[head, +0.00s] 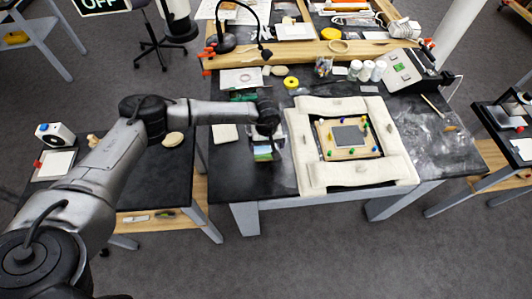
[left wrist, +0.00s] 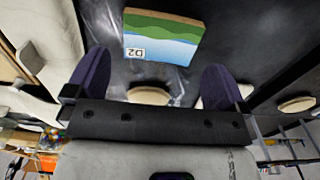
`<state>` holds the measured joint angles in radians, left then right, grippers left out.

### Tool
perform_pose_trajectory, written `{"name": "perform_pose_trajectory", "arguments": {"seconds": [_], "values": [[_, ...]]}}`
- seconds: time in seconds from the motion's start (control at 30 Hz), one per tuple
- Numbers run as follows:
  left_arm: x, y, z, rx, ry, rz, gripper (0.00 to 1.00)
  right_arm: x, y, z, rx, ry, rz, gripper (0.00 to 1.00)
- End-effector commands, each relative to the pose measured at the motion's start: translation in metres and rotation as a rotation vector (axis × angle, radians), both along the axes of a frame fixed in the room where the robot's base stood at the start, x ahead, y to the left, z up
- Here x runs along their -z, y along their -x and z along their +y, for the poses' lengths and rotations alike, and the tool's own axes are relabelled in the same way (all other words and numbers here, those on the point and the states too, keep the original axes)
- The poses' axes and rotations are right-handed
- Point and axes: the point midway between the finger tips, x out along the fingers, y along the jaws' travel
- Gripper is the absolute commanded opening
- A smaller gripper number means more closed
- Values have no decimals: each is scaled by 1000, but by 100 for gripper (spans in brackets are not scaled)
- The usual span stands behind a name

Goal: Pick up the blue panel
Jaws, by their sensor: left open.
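A small painted panel (left wrist: 162,38) with a green band, a pale blue band and the label "D2" lies flat on the dark tabletop (left wrist: 220,25); it is the only panel with blue that I can make out. In the head view the panel (head: 264,152) shows just below my left gripper (head: 268,140), partly hidden by it. In the left wrist view my left gripper (left wrist: 155,70) is open and empty, with its two dark fingers apart and the panel ahead between and beyond the tips. My right gripper is not in view.
A cream padded frame (head: 308,160) surrounds a wooden board (head: 340,152) with a grey square and coloured pins, right of the gripper. White jars (head: 366,71), yellow tape (head: 291,83) and a grey device (head: 403,70) stand farther back. A pale disc (left wrist: 150,95) lies near the panel.

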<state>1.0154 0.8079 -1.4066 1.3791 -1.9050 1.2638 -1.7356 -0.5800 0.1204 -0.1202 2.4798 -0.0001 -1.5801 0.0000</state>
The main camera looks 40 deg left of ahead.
Motion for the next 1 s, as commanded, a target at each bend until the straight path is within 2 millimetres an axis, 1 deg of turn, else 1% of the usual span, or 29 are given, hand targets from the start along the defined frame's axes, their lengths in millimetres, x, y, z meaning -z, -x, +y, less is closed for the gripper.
{"name": "perform_pose_trajectory", "arguments": {"seconds": [0.13,0.33,0.43,0.57,0.8,1.0], "values": [[10,0,1,-2,-1,2,100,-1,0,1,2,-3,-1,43],[37,0,3,-1,0,1,100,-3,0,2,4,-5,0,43],[47,0,3,-2,-1,2,100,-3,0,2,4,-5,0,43],[52,0,3,-1,0,0,100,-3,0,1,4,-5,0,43],[53,0,3,-1,0,0,100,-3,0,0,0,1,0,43],[53,0,3,-1,0,0,81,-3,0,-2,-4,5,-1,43]]}}
